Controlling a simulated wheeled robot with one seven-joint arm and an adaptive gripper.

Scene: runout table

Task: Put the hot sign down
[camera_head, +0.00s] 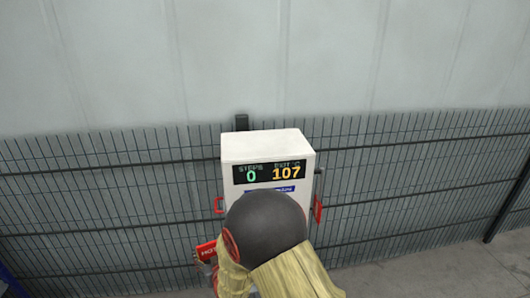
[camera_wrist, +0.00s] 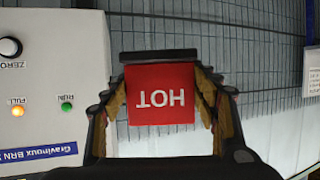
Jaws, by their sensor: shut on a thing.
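The hot sign (camera_wrist: 160,108) is a red plate with white letters reading HOT, upside down in the wrist view. My gripper (camera_wrist: 162,82) is shut on it, with a finger at each side of the plate. In the head view the sign (camera_head: 206,250) shows as a small red piece, low and left of the white box, partly hidden by my arm. I see no surface touching the sign from below.
A white control box (camera_head: 265,147) stands ahead, its display reading STEPS 0 and 107. A red bracket (camera_head: 219,205) is on its left side and a red piece (camera_head: 318,209) on its right. A wire fence (camera_head: 110,200) runs behind. Bare floor (camera_head: 430,275) shows at lower right.

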